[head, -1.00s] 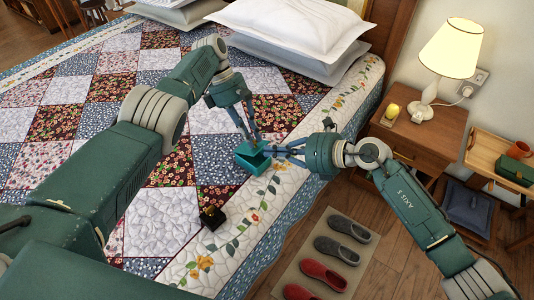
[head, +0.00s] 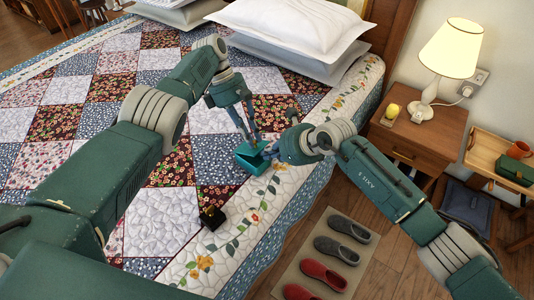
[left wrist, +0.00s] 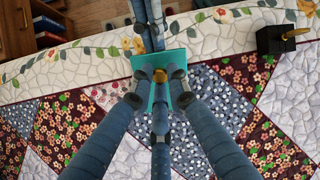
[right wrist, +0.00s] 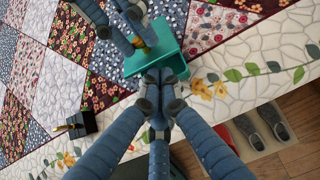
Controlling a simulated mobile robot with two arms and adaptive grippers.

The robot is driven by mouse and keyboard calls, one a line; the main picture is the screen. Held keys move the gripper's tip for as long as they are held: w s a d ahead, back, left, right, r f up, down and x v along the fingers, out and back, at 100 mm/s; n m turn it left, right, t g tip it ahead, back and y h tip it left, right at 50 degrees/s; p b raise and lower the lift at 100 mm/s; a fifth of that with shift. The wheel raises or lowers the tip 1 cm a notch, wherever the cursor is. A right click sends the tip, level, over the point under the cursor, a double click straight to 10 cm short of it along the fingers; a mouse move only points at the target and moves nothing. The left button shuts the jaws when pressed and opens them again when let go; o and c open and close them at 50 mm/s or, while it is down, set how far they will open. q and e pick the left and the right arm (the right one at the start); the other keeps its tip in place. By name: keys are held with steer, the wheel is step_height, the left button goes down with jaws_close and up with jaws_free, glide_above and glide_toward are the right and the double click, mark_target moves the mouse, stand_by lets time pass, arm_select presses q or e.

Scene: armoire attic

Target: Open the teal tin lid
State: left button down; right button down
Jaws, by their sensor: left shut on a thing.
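The teal tin (head: 251,160) sits on the quilt near the bed's right edge. It also shows in the left wrist view (left wrist: 174,55) and the right wrist view (right wrist: 137,67). My left gripper (head: 254,143) comes down from above and is shut on the tin's gold knob (left wrist: 176,73). My right gripper (right wrist: 161,80) reaches in from the right, its fingertips close together at the tin's near edge. Whether they pinch the edge or only touch it is unclear.
A small black box with a gold-coloured part (head: 211,218) lies on the quilt nearby. Pillows (head: 295,30) are at the head of the bed. A nightstand (head: 420,135) with a lit lamp (head: 450,50) stands to the right. Slippers (head: 335,250) lie on a floor mat.

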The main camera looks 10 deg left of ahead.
steer(key=shift+w+a+f, duration=0.15)
steer(key=shift+a+f, duration=0.2)
steer(key=shift+f, duration=0.05)
steer(key=shift+w+a+r, duration=0.1)
steer(key=shift+a+r, duration=0.15)
steer(key=shift+r, duration=0.2)
steer(key=shift+w+a+r, duration=0.1)
steer(key=shift+a+r, duration=0.1)
steer(key=shift+r, duration=0.25)
arm_select(q)
steer(key=c, duration=1.7)
jaws_free()
steer(key=shift+d+f, duration=0.1)
arm_select(e)
steer(key=shift+r, duration=0.1)
arm_select(q)
steer(key=shift+o, duration=0.2)
steer(key=shift+s, duration=0.1)
